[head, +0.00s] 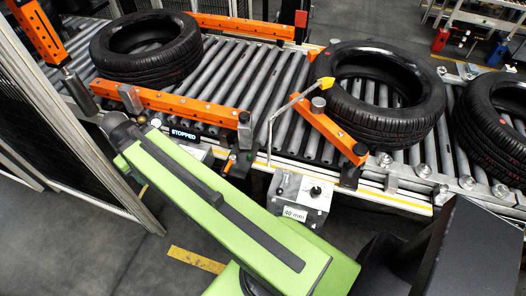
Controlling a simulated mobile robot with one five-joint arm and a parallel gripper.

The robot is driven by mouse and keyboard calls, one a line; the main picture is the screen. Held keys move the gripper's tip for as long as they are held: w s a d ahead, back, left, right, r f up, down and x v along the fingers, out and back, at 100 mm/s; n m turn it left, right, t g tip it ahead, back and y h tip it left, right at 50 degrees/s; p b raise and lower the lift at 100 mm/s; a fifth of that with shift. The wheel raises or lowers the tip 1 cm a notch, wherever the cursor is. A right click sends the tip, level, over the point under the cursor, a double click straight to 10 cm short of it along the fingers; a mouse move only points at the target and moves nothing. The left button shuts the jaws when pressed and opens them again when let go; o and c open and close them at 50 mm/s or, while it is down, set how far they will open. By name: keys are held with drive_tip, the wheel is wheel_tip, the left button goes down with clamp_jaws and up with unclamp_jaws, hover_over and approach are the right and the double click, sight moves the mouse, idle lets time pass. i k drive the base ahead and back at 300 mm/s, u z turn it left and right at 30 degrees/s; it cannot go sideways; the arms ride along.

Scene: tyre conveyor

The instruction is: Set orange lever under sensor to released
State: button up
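A small orange lever (228,166) shows at the front edge of the roller conveyor, beside a black clamp and right of the "STOPPED" sign (185,134). It is small here, and I cannot tell its exact setting. A yellow-tipped sensor (326,83) sits on a bent metal rod above the rollers, close to the middle tyre. A grey control box (300,197) with a black knob and a "40 mm" label hangs at the conveyor front, below the rod. My green arm reaches up and left across the foreground. My gripper fingers do not show; the lever is right of the arm's far end.
Tyres lie on the conveyor (235,80): one left (150,48), one in the middle (378,95), one at the right edge (495,118). Orange guide bars (175,102) line the rollers. A mesh fence (85,130) stands close at left. Grey floor is clear in front.

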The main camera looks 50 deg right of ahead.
sight(232, 158)
drive_tip(key=z, duration=0.7)
drive_tip(key=k, duration=1.05)
drive_tip(key=z, duration=0.1)
drive_tip(key=i, duration=1)
drive_tip(key=u, duration=0.4)
drive_tip(key=k, duration=1.4)
drive_tip(key=u, duration=0.8)
drive_tip(key=i, duration=1.3)
drive_tip(key=u, duration=0.25)
